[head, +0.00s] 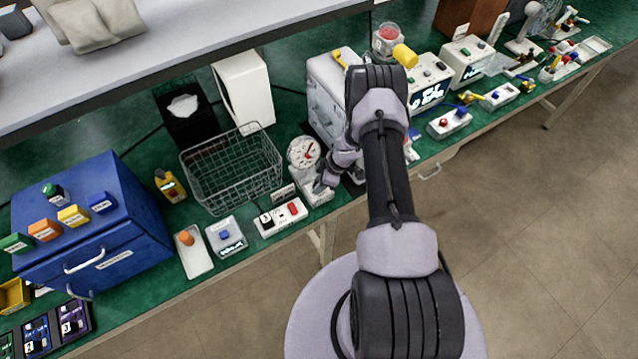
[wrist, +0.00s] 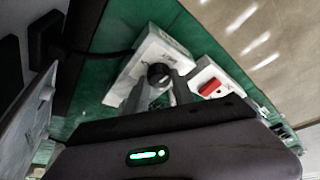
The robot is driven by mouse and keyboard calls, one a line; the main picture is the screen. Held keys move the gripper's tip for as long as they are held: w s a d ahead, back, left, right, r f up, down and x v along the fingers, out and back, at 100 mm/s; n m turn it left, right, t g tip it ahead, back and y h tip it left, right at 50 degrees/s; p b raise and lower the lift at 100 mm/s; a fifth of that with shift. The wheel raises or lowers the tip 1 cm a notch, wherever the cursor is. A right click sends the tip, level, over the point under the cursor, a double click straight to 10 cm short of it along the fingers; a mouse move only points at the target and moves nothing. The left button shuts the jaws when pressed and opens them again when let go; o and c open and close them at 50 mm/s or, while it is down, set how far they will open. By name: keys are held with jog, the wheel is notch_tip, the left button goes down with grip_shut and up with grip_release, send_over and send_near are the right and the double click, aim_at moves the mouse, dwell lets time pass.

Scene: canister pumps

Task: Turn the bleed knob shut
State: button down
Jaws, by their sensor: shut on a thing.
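The bleed knob is a small dark round knob (wrist: 158,72) on a white housing (wrist: 165,45) in the wrist view. My gripper (wrist: 160,84) has its two grey fingers on either side of the knob and is shut on it. In the head view, my gripper (head: 321,186) is low at the white base (head: 318,196) below a round dial gauge (head: 303,152) with a red needle. The knob itself is hidden by the gripper there. The knob's turn angle cannot be read.
A white box with a red rocker switch (head: 293,208) stands just left of the gauge base. A wire basket (head: 232,168) is behind it. A white pump-like cabinet (head: 325,95) stands close by, partly behind my arm. The bench's front edge is near the gripper.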

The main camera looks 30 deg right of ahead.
jog(key=shift+n, duration=0.6)
jog(key=c, duration=1.1)
grip_release()
jog(key=shift+o, duration=0.2)
jog(key=shift+w+r, duration=0.1)
jog(key=shift+r, duration=0.3)
jog(key=r, duration=0.3)
jog(key=shift+s+a, duration=0.1)
jog(key=shift+s, duration=0.2)
jog(key=s+a+r+b, duration=0.1)
jog(key=s+a, duration=0.3)
jog(key=s, duration=1.1)
jog(key=shift+a+g+b, duration=0.15)
jog(key=shift+g+b, duration=0.15)
jog(key=shift+b, duration=0.55)
